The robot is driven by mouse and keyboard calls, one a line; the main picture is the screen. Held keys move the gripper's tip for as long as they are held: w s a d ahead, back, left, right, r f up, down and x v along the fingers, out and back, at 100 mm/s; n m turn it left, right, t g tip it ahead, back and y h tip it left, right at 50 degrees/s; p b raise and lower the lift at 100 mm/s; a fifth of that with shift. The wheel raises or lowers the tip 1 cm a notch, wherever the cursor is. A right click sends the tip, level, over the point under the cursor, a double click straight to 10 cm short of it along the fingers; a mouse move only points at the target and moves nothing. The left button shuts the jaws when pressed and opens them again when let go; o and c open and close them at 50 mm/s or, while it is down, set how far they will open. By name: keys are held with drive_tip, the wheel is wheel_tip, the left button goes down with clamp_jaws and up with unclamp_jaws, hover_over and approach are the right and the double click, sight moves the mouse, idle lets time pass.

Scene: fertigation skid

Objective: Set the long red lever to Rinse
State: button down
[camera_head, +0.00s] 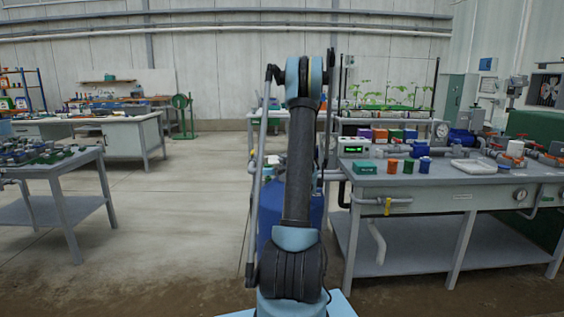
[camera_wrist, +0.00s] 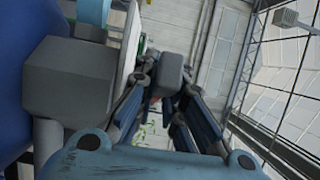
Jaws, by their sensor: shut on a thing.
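In the wrist view my gripper (camera_wrist: 162,100) has its dark fingers closed in around a small grey block (camera_wrist: 170,72). The rest of the lever is hidden behind the fingers and the block. No lever position or Rinse label can be read. In the head view my raised arm covers the middle, and my gripper and the lever are not visible there.
A blue drum (camera_head: 315,209) stands behind my arm, and its blue side (camera_wrist: 18,60) fills the wrist view's left edge. The grey bench (camera_head: 455,198) at right carries pipes, small containers and a green box (camera_head: 364,168). Another bench (camera_head: 60,165) stands left. Open floor (camera_head: 190,215) lies between.

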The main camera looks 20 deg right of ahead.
drive_tip(key=shift+s+a+f, duration=0.1)
drive_tip(key=c, duration=1.7)
unclamp_jaws()
drive_tip(key=s, duration=0.4)
drive_tip(key=s+d, duration=0.1)
drive_tip(key=s, duration=0.6)
drive_tip(key=shift+s+d, duration=0.3)
drive_tip(key=shift+s, duration=0.1)
